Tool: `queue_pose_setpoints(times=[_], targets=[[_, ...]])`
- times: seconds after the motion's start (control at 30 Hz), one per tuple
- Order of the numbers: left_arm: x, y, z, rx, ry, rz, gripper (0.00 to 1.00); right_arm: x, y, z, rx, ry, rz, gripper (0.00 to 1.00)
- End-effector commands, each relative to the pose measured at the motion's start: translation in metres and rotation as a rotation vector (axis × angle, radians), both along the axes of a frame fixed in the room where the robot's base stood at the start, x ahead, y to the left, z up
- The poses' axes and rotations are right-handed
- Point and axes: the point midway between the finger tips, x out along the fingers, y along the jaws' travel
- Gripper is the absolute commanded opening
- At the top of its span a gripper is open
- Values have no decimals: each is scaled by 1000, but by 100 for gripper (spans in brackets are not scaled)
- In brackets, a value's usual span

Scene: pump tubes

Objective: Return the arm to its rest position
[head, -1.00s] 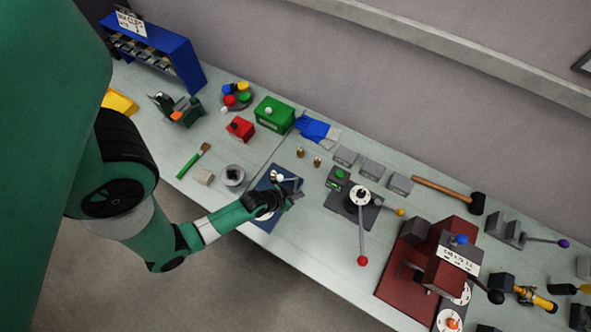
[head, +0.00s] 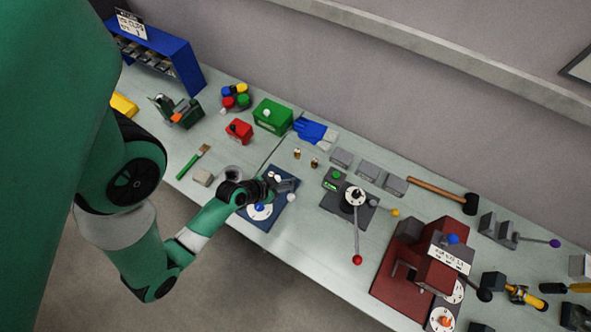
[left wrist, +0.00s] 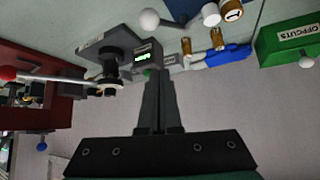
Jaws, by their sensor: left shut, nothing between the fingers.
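My left arm comes in from the left in the head view. My left gripper (head: 262,186) is at the far left part of the blue-based fixture (head: 281,216), in front of it from this camera. In the left wrist view the two dark fingers (left wrist: 159,82) lie together with nothing between them. The fixture's white disc (head: 260,211) and a white ball knob (head: 291,197) show beside the gripper. The gripper hides part of the fixture. My right gripper is in neither view.
A lever device with a red knob (head: 357,259) stands to the right, then a red press (head: 409,266). Two small brass pieces (head: 297,153) stand behind the fixture. A green box (head: 272,115) is farther back.

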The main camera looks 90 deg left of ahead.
Motion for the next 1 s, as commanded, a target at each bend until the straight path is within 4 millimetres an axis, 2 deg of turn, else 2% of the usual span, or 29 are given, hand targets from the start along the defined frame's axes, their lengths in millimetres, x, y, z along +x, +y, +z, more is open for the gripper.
queue_pose_setpoints(times=[0.37,0.47,0.53,0.57,0.67,0.7,0.77,0.8,0.87,0.9,0.97,1.0], targets=[[2,-2,1,0,0,-8,0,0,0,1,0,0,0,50],[22,0,15,27,-22,-68,0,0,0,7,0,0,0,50],[53,9,37,75,-67,-127,0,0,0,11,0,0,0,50],[69,13,51,101,-92,-156,0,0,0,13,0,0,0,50],[132,22,108,204,-200,-258,0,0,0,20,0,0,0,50],[157,22,135,249,-247,-296,0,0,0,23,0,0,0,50],[191,18,176,311,-318,-350,0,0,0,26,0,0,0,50],[213,14,206,351,-368,-383,0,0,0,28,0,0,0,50],[241,3,250,404,-444,-427,0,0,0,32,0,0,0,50],[258,-5,280,438,-498,-452,0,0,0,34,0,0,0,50],[280,-21,327,481,-580,-487,0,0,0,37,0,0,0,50],[292,-33,359,508,-636,-507,0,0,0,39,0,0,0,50]])
